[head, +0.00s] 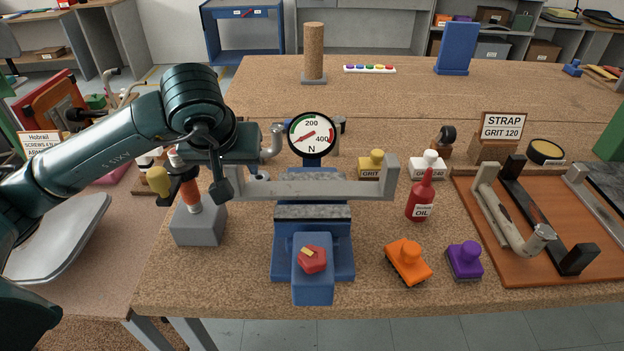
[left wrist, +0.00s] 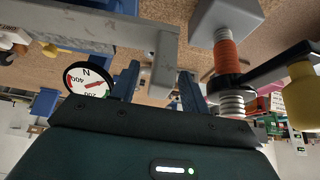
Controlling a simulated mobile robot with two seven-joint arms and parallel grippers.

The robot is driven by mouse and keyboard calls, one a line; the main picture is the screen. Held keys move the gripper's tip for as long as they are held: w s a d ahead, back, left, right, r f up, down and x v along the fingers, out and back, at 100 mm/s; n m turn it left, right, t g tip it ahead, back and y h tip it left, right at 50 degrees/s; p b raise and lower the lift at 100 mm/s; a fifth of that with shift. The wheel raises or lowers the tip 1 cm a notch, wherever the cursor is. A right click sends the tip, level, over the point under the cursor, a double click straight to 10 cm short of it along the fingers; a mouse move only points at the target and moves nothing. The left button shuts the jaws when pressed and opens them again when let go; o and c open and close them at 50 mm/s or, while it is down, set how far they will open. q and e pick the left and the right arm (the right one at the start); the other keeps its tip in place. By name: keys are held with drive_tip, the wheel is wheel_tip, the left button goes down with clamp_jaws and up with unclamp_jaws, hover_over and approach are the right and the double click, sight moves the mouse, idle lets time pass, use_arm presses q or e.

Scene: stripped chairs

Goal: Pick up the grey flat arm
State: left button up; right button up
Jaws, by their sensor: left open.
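A grey flat arm (head: 310,188) with upturned ends lies level across the blue vise (head: 312,245), above its jaws. It also shows in the left wrist view (left wrist: 90,25). Another grey arm (head: 592,197) lies at the right edge of the orange-brown board, partly cut off. My left gripper (head: 226,182) is at the left end of the arm in the vise. In the left wrist view its two fingers (left wrist: 160,70) stand apart, one each side of the arm's end post. I cannot tell whether they touch it. My right gripper is not in view.
A round force gauge (head: 312,134) stands behind the vise. An orange-handled tool in a grey block (head: 197,223) is close to my left gripper. A red oil bottle (head: 421,197) and orange (head: 408,262) and purple (head: 465,261) blocks stand right. The board (head: 545,258) holds beige and black arms.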

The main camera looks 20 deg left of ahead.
use_arm(q)
drive_tip(key=shift+w+f, duration=0.15)
drive_tip(key=shift+f, duration=0.1)
drive_tip(key=shift+c, duration=0.5)
clamp_jaws()
drive_tip(key=shift+r, duration=0.1)
